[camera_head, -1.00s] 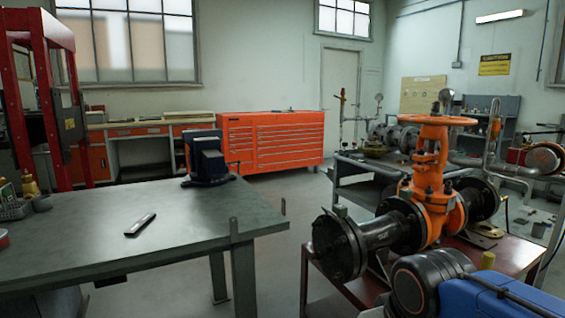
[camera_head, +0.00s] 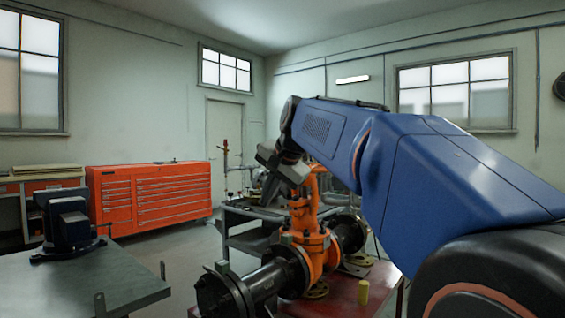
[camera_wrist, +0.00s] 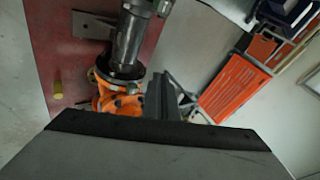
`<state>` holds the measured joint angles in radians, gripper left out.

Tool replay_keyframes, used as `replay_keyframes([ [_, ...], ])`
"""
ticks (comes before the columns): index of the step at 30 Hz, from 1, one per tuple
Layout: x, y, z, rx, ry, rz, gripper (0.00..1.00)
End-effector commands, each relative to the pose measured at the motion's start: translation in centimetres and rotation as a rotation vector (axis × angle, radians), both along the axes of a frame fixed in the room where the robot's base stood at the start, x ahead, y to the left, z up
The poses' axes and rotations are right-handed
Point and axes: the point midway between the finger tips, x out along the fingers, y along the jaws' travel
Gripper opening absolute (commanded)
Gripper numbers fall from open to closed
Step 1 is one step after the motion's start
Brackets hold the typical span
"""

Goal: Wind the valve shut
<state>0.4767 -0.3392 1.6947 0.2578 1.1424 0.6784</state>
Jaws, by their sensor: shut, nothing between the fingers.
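The orange gate valve (camera_head: 308,240) is flanged into a dark pipe (camera_head: 262,281) on a red bench. My arm reaches across from the right, and its wrist covers most of the handwheel at the top. My gripper (camera_head: 268,190) points downward beside the upper left of the valve, shut and empty. I cannot tell whether it touches the wheel. In the wrist view the valve's orange body (camera_wrist: 112,99) and grey pipe show beyond the dark wrist housing.
The red bench top (camera_head: 345,298) carries a small yellow cylinder (camera_head: 362,292) right of the valve. A grey workbench (camera_head: 95,285) with a vise (camera_head: 68,225) stands at left. Open floor lies between it and the orange tool chest (camera_head: 150,195). A cart (camera_head: 245,240) stands behind the valve.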

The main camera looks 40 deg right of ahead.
Motion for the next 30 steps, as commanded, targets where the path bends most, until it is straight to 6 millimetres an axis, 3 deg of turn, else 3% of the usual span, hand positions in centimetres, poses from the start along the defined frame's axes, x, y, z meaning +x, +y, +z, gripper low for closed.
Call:
replay_keyframes([
  [1,1.2,-2.4,2.3,0.035,-0.027,-0.067,0.0],
  [6,3.6,-9.2,9.0,0.162,-0.123,-0.271,0.0],
  [9,4.3,-12.6,12.1,0.225,-0.173,-0.366,0.0],
  [13,4.6,-15.7,14.8,0.281,-0.219,-0.448,0.0],
  [20,4.9,-17.4,16.0,0.314,-0.246,-0.49,0.0],
  [30,8.5,-18.2,12.9,0.314,-0.243,-0.488,0.0],
])
